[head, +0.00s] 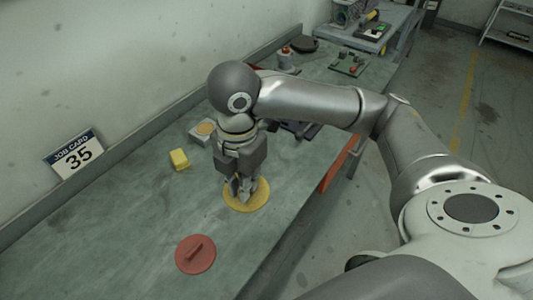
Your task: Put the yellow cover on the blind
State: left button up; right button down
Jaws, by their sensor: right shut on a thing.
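The yellow cover (260,199) is a flat round disc at the middle of the workbench. My right gripper (243,197) points down over it and is shut on its middle, where the fingers hide any grip. The cover lies on or very close to the bench top; I cannot tell whether it touches. I cannot make out for certain which thing is the blind. My left gripper is not in view.
A red disc with a bar handle (195,254) lies nearer on the bench (125,235). A yellow block (180,160) and a grey block with a tan round top (203,130) stand left of my arm. A job card (75,154) leans at the wall. The near-left bench is clear.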

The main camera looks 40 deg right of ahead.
jog(key=shift+d, duration=0.25)
jog(key=shift+w+d+f, duration=0.1)
jog(key=shift+w+d, duration=0.1)
jog(key=shift+d, duration=0.05)
jog(key=w+d+f, duration=0.1)
jog(key=w+f, duration=0.1)
jog(key=w, duration=0.1)
jog(key=w+d+f+p, duration=0.1)
jog(key=w+d+f, duration=0.1)
jog(key=w+f, duration=0.1)
jog(key=w+d+f+p, duration=0.1)
jog(key=w+d+f, duration=0.1)
jog(key=w, duration=0.3)
jog(key=shift+w+f, duration=0.1)
jog(key=shift+f, duration=0.65)
jog(key=shift+w+d+f, duration=0.15)
jog(key=shift+w+f, duration=0.25)
jog(key=shift+f, duration=0.15)
notch_tip(320, 180, down, 3)
jog(key=shift+r+p, duration=0.1)
jog(key=shift+p, duration=0.7)
jog(key=shift+f, duration=0.2)
